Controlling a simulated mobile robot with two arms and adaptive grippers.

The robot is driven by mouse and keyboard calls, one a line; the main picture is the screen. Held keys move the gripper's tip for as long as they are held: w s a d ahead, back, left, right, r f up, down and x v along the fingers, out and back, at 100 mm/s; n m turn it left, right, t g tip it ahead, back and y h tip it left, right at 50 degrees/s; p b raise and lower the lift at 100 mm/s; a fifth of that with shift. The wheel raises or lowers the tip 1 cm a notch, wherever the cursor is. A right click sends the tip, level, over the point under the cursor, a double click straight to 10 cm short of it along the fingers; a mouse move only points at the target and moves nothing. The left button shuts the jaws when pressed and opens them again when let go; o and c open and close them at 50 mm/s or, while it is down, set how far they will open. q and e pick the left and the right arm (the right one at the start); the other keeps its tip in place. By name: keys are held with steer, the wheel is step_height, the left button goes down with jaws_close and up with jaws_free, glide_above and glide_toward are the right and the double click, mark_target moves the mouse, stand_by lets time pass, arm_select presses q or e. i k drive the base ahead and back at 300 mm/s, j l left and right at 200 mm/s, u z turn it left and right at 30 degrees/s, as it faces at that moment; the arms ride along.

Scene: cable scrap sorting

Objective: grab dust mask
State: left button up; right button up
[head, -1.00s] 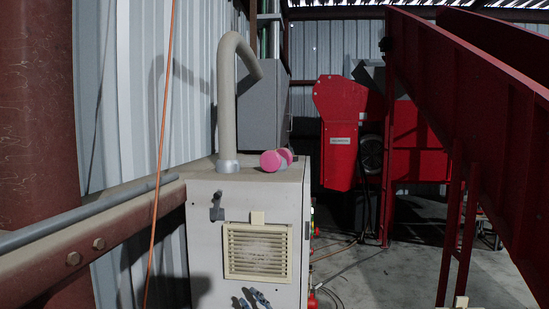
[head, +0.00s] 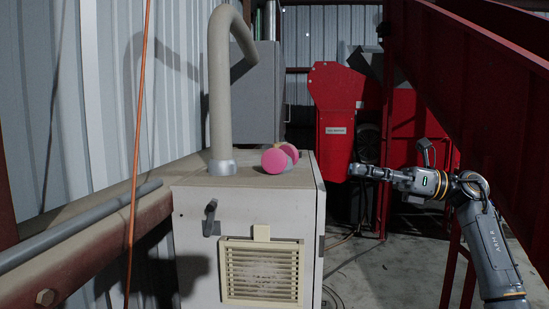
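The dust mask (head: 276,160), with round pink filters and a grey middle, lies on top of the beige cabinet (head: 190,225), right of the pipe base. My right gripper (head: 352,170) is at the end of my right arm, to the right of the cabinet and apart from the mask, pointing left. It is seen edge-on and small, so its finger opening does not show clearly. My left gripper is not in view.
A thick beige pipe (head: 219,90) rises from the cabinet top and bends over. An orange cable (head: 139,150) hangs at the left before a rusty beam (head: 100,235). Red machinery (head: 333,110) and a sloping red conveyor frame (head: 480,75) stand behind and right.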

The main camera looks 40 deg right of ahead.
mark_target(283, 160)
steer(key=i+l, duration=0.2)
steer(key=i, duration=0.2)
steer(key=i+l, duration=0.15)
steer(key=i, duration=0.25)
